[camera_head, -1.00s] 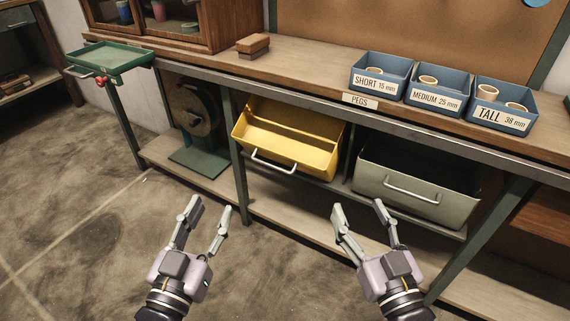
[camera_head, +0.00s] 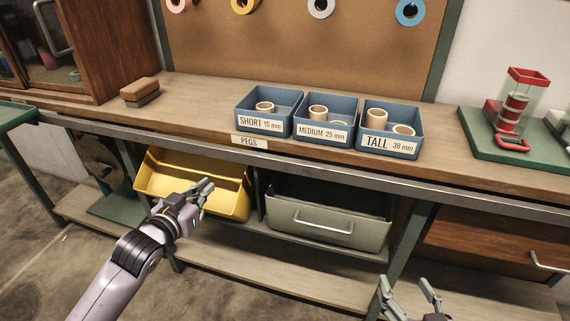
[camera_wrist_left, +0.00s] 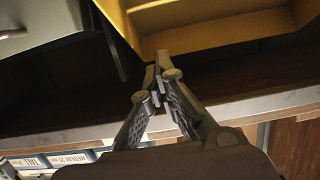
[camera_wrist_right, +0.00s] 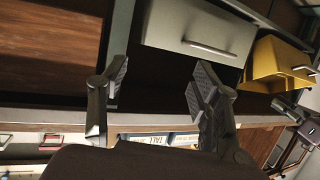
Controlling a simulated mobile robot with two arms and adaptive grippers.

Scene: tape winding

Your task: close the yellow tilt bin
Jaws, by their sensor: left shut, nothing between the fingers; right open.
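The yellow tilt bin (camera_head: 230,199) hangs tilted open under the bench, left of the grey bin. My left gripper (camera_head: 208,186) is in front of it in the head view, shut and empty, and covers part of its front. In the left wrist view the yellow bin (camera_wrist_left: 200,22) is just beyond the closed fingertips (camera_wrist_left: 161,58); whether they touch it I cannot tell. My right gripper (camera_head: 409,285) is open and empty, low at the right in the head view. The right wrist view also shows the yellow bin (camera_wrist_right: 270,62) at the far right.
The grey bin (camera_head: 310,227) with a bar handle also sits tilted out beside the yellow one. Blue peg boxes (camera_head: 268,124) stand on the bench top (camera_head: 200,100) above. A brown drawer (camera_head: 480,240) is at the right. The floor at the lower left is clear.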

